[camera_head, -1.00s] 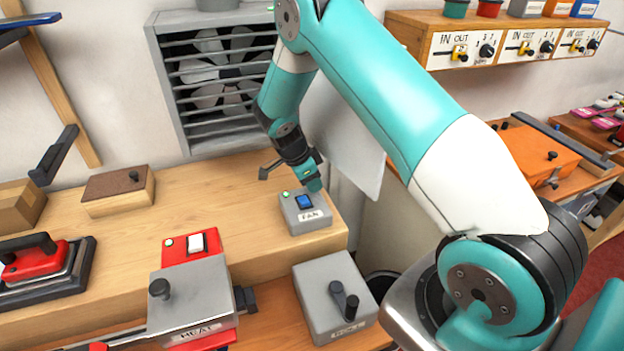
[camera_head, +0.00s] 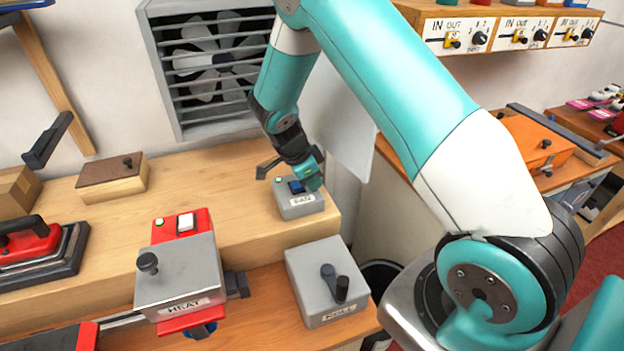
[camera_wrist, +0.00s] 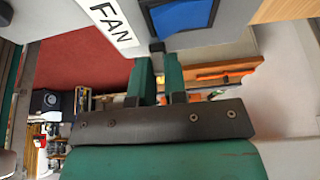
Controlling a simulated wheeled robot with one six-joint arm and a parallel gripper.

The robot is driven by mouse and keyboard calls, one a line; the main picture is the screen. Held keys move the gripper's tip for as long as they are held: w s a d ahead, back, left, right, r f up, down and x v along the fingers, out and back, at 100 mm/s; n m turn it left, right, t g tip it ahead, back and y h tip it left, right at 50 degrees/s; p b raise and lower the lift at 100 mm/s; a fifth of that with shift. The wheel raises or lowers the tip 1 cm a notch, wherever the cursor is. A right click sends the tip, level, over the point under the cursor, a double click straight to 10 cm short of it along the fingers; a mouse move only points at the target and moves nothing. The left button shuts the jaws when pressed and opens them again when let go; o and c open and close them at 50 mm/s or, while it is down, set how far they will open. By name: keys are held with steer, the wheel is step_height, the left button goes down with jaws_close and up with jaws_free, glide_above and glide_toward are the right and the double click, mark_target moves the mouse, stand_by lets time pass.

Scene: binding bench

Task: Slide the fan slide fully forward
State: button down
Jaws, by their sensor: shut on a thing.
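The fan box (camera_head: 299,208) is a grey block labelled FAN at the bench's right end, with a lit green lamp (camera_head: 278,180). The blue fan slide (camera_head: 296,186) sits on its top, partly covered by my gripper (camera_head: 312,184), which reaches down at its right side. In the wrist view the blue part (camera_wrist: 183,14) and the FAN label (camera_wrist: 110,22) show at the top. My gripper (camera_wrist: 160,60) has its green fingers close together there, shut at a small dark piece beside the blue part. The exact grip on the slide is mostly hidden.
The wall fan (camera_head: 212,60) stands behind its grille. A grey HEAT box (camera_head: 180,275) and a grey box with a crank (camera_head: 328,280) stand nearer. A wooden block (camera_head: 112,180) and red iron (camera_head: 30,245) are at left. Bare bench top lies left of the fan box.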

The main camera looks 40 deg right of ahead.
steer(key=c, duration=1.2)
jaws_free()
steer(key=shift+s+a, duration=0.2)
steer(key=shift+s, duration=0.1)
steer(key=shift+o, duration=0.2)
steer(key=shift+d, duration=0.15)
steer(key=shift+w, duration=0.1)
steer(key=b+v, duration=0.3)
steer(key=v, duration=1.4)
steer(key=shift+r+b, duration=0.2)
steer(key=shift+b, duration=0.15)
steer(key=s+a+r+n+y, duration=0.1)
steer(key=s+a+n+y, duration=0.2)
steer(key=s+n, duration=0.6)
steer(key=s+a+r+n+y, duration=0.2)
steer(key=s+a+n, duration=0.5)
steer(key=s+n, duration=0.2)
steer(key=s+a+r+n+t+y, duration=0.1)
steer(key=s+a+r+n+y, duration=0.1)
steer(key=s+a+n, duration=0.3)
steer(key=s+n+y, duration=0.1)
steer(key=s+n, duration=0.3)
steer(key=n, duration=0.1)
steer(key=shift+a+y, duration=0.3)
